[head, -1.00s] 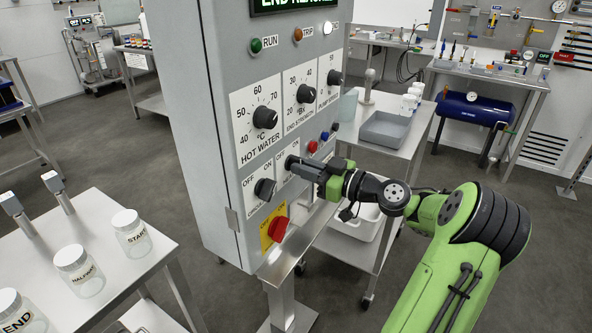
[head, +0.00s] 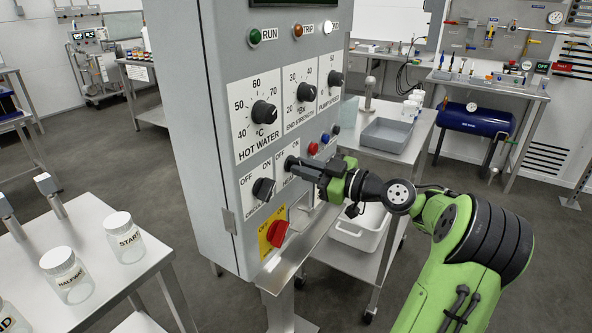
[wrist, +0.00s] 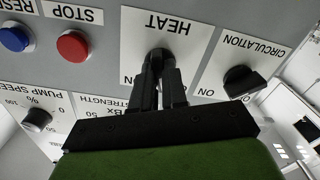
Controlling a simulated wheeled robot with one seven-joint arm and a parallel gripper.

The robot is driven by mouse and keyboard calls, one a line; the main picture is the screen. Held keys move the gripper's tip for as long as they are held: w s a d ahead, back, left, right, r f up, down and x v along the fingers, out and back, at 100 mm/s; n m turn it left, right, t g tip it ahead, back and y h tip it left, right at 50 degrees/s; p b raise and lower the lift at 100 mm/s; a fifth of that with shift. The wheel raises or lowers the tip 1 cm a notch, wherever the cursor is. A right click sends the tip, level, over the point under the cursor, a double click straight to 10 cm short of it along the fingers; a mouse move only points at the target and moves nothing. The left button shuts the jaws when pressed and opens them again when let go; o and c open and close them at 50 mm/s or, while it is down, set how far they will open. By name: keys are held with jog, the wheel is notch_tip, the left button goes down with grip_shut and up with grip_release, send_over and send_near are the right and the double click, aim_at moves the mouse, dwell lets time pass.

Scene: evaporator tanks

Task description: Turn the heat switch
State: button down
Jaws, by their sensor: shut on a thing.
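The heat switch (wrist: 158,55) is a black rotary knob on a white plate labelled HEAT in the wrist view, which shows the panel upside down. In the head view its plate (head: 284,153) sits below the dials, right of the circulation switch (head: 263,189). My gripper (wrist: 160,72) is shut on the heat knob, with a finger on either side of it. In the head view my gripper (head: 297,165) reaches the panel from the right. The fingers hide most of the knob and part of its ON marking.
The circulation knob (wrist: 243,82) is close beside my gripper. Red stop (wrist: 73,46) and blue reset (wrist: 15,39) buttons are on the other side. A red-handled main switch (head: 277,234) is below. A metal ledge (head: 290,262) juts out under the panel. A jar table (head: 80,240) stands left.

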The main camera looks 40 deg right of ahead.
jog(key=shift+n, duration=2.3)
jog(key=c, duration=1.1)
grip_release()
